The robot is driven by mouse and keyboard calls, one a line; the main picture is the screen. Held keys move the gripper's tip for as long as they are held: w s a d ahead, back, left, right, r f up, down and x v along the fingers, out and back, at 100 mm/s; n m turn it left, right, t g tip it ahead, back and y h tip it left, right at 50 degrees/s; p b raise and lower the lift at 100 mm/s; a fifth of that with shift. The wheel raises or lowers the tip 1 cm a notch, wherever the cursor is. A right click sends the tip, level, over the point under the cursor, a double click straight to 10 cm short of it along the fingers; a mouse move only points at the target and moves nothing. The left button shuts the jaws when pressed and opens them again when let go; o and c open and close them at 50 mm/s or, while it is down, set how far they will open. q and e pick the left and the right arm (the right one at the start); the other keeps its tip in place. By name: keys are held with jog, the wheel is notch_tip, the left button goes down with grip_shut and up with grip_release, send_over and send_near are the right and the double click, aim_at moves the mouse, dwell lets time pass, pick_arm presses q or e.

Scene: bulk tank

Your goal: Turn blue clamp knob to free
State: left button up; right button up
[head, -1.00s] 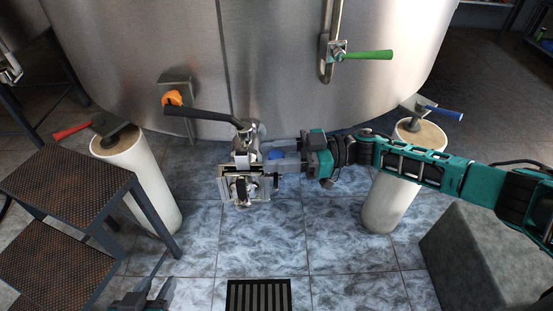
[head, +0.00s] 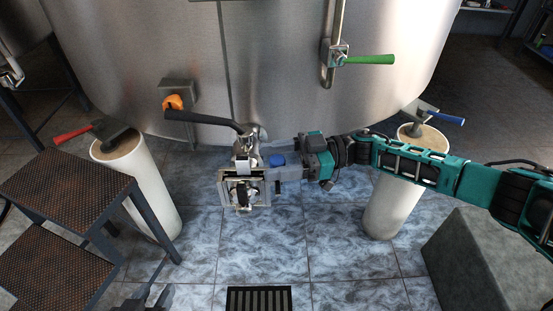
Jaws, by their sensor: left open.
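The blue clamp knob (head: 277,160) is on the right side of the metal valve and clamp assembly (head: 243,180) at the tank's foot. My right gripper (head: 279,166) reaches in from the right, its grey fingers at the knob. The knob's top shows between or above them; I cannot tell whether they grip it. A long black lever handle (head: 202,119) extends left from the top of the assembly.
The steel tank (head: 280,60) fills the back. White pillars with a red-handled (head: 73,134) and a blue-handled (head: 447,117) tool stand either side. A green lever (head: 369,60) is on the tank. Dark steps (head: 65,190) stand left, a grey block (head: 490,255) right. A floor grate (head: 258,299) lies in front.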

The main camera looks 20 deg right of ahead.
jog(key=s+d, duration=0.1)
jog(key=d, duration=1.1)
jog(key=shift+s+d, duration=0.2)
jog(key=shift+d, duration=0.2)
